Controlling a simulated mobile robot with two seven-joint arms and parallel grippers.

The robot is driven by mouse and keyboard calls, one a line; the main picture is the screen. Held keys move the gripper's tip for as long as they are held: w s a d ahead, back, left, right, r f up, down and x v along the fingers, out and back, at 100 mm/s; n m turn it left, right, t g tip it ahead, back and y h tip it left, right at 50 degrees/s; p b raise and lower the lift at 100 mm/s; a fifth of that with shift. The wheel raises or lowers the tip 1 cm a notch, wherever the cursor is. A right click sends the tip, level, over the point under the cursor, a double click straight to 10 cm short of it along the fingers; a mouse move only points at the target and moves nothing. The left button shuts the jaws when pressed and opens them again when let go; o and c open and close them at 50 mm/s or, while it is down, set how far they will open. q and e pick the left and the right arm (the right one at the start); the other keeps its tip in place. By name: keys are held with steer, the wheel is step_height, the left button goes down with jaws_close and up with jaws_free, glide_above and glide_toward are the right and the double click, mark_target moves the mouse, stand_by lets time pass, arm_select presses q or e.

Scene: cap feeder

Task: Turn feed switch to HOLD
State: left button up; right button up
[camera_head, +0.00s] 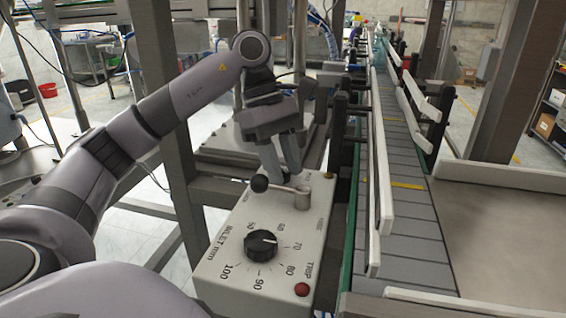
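The feed switch looks to be the lever (284,188) on top of a pale control box (222,268). It has a black ball knob (259,184) at its left end and a metal hub (302,198) at its right. My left gripper (286,176) points down at the lever, between knob and hub. Its two fingers show a narrow gap between them, with nothing seen held. I cannot tell whether the fingertips touch the lever. The lettering near the lever is partly hidden; no HOLD mark is readable. My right gripper is not in view.
A black dial (261,246) marked INLET mm and a red TRIP button (302,289) sit on the box nearer me. A conveyor (409,215) with pale guide rails runs along the right side of the box. A steel post (165,90) stands behind my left arm.

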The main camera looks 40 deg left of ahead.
arm_select(q)
steer(key=shift+n, duration=0.3)
steer(key=n+t, duration=0.2)
steer(key=n, duration=0.3)
steer(key=shift+w, duration=0.15)
steer(key=n+t+y, duration=0.1)
steer(key=n, duration=0.2)
steer(key=n+t+y, duration=0.1)
steer(key=n, duration=0.2)
steer(key=shift+w+a, duration=0.1)
steer(key=shift+a, duration=0.05)
steer(key=shift+n, duration=0.3)
steer(key=o, duration=1)
steer(key=shift+r, duration=0.15)
